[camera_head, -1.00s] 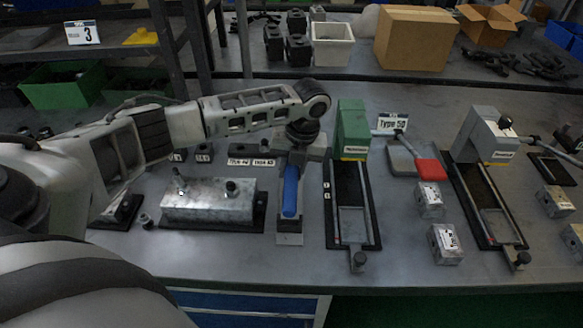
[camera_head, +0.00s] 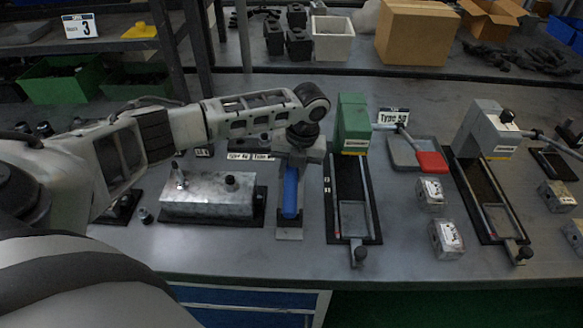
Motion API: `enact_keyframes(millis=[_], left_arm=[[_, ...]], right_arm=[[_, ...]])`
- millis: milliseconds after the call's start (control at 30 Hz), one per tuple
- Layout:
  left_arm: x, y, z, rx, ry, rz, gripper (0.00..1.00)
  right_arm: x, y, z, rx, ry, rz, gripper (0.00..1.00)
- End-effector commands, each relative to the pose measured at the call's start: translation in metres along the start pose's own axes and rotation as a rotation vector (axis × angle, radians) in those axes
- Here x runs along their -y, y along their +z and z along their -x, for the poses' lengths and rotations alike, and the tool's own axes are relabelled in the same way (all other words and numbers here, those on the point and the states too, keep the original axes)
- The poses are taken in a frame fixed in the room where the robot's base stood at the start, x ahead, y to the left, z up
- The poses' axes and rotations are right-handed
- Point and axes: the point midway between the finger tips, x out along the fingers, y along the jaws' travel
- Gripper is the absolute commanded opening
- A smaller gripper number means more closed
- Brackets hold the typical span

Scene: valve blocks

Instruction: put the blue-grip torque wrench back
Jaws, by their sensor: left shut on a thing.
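The torque wrench's blue grip (camera_head: 290,192) lies lengthwise over a narrow grey holder (camera_head: 289,234) at the middle of the bench. It now looks sunk between the holder's side walls. My left gripper (camera_head: 298,160) points down at the far end of the blue grip and is shut on the wrench. The fingertips and the wrench's far end are mostly hidden by my wrist. My right gripper is not in view.
A metal valve block (camera_head: 208,196) stands just left of the holder. A green press-like fixture (camera_head: 352,125) stands close on its right, with a grey one (camera_head: 490,130) farther right. The bench front is clear.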

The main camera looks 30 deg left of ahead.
Motion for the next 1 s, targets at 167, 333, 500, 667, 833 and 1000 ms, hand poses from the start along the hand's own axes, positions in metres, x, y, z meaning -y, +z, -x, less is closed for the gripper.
enact_keyframes(millis=[167,333,500,667,833,1000], left_arm=[[0.002,0.001,-0.004,0.002,-0.002,0.000,0.00],[0.002,0.001,-0.009,0.003,-0.002,0.000,0.00],[0.003,0.001,-0.013,0.002,-0.002,0.000,0.00],[0.003,0.001,-0.014,0.002,-0.002,0.000,0.00],[0.003,0.000,-0.014,0.002,-0.002,0.000,0.30],[0.003,0.000,-0.014,0.001,-0.001,0.000,0.52]], right_arm=[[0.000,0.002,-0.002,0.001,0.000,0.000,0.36],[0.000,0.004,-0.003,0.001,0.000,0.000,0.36],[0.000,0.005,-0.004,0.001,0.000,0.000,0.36],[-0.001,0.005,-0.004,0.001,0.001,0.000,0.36],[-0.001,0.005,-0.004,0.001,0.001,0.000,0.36],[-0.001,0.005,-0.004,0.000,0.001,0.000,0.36]])
